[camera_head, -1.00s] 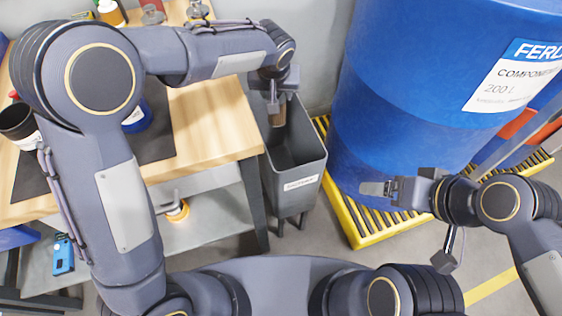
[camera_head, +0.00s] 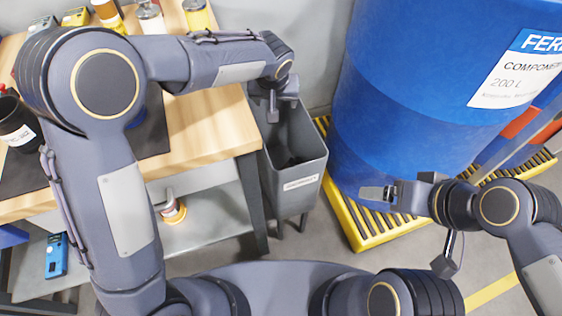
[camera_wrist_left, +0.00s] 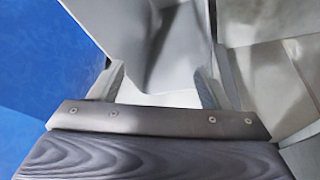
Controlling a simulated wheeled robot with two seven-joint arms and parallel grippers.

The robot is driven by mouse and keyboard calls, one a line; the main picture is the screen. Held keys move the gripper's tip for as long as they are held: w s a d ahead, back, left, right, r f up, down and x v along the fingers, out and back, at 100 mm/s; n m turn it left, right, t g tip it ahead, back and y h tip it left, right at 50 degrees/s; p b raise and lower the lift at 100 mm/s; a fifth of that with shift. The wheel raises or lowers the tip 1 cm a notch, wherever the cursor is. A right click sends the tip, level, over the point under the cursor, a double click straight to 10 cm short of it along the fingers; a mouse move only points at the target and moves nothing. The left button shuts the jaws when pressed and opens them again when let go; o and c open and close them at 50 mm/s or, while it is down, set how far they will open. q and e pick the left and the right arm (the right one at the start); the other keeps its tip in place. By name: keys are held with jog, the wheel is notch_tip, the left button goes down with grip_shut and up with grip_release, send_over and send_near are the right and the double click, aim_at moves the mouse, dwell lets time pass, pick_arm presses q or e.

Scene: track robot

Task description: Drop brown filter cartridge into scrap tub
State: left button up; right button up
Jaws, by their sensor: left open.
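The grey scrap tub (camera_head: 296,200), with a white label on its front, stands between the workbench and the blue drum. My left gripper (camera_head: 272,112) is over the tub's back left part, pointing down. In the left wrist view its two fingers (camera_wrist_left: 158,90) are apart with nothing between them; grey surfaces lie beyond. The brown filter cartridge cannot be made out now in either view. The tub's inside is dark low down, and what lies there is unclear. My right gripper (camera_head: 376,193) is in front of the drum, with no object visible in it; its finger gap is unclear.
The wooden workbench (camera_head: 213,120) is at the left, with bottles at the back, a dark mat and a dark cup (camera_head: 16,125). A blue drum (camera_head: 400,120) stands on a yellow grated pallet (camera_head: 372,236) right of the tub. Under the bench is a grey shelf (camera_head: 205,215).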

pick_arm(q)
jog(key=p+v, duration=0.1)
jog(key=v, duration=0.6)
jog(key=shift+s+r+p, duration=0.2)
jog(key=shift+r+p, duration=0.15)
